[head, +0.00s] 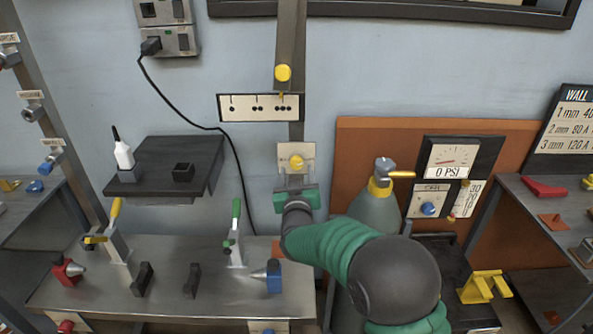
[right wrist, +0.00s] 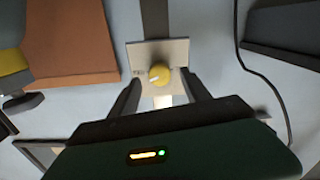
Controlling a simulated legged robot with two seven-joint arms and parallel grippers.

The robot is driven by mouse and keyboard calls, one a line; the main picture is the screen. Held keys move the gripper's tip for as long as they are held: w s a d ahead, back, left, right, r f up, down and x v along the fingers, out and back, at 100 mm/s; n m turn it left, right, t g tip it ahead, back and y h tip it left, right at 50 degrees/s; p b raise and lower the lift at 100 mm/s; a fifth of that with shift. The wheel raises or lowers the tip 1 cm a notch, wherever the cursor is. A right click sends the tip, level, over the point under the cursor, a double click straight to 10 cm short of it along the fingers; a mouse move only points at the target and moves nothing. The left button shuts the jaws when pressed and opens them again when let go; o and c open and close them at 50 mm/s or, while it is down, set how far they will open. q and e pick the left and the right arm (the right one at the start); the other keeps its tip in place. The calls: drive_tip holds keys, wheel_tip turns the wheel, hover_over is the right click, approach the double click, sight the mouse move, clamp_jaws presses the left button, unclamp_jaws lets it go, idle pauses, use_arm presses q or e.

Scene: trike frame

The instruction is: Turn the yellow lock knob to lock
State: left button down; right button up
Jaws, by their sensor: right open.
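The yellow lock knob (head: 297,161) sits on a pale plate (head: 286,150) on the grey post in the head view. In the right wrist view, the yellow knob (right wrist: 160,76) shows a white mark on its left side, and small lettering on the plate (right wrist: 172,52) is too small to read. My right gripper (head: 296,178) is just below the knob in the head view. In the right wrist view my right gripper (right wrist: 160,80) is open, with one dark finger on each side of the knob; contact cannot be told. My left gripper is not in view.
Another yellow knob (head: 283,72) is higher on the post, above a label strip (head: 260,113). A grey cylinder (head: 375,210) with a yellow-collared valve stands right of my arm. A steel bench (head: 170,290) with clamps is at lower left. A black cable hangs left of the post.

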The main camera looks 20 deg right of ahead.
sight(296, 166)
drive_tip(key=x, duration=0.3)
drive_tip(key=shift+w+d, duration=0.1)
drive_tip(key=shift+w, duration=0.05)
drive_tip(key=shift+c, duration=0.3)
drive_tip(key=c, duration=1.2)
clamp_jaws()
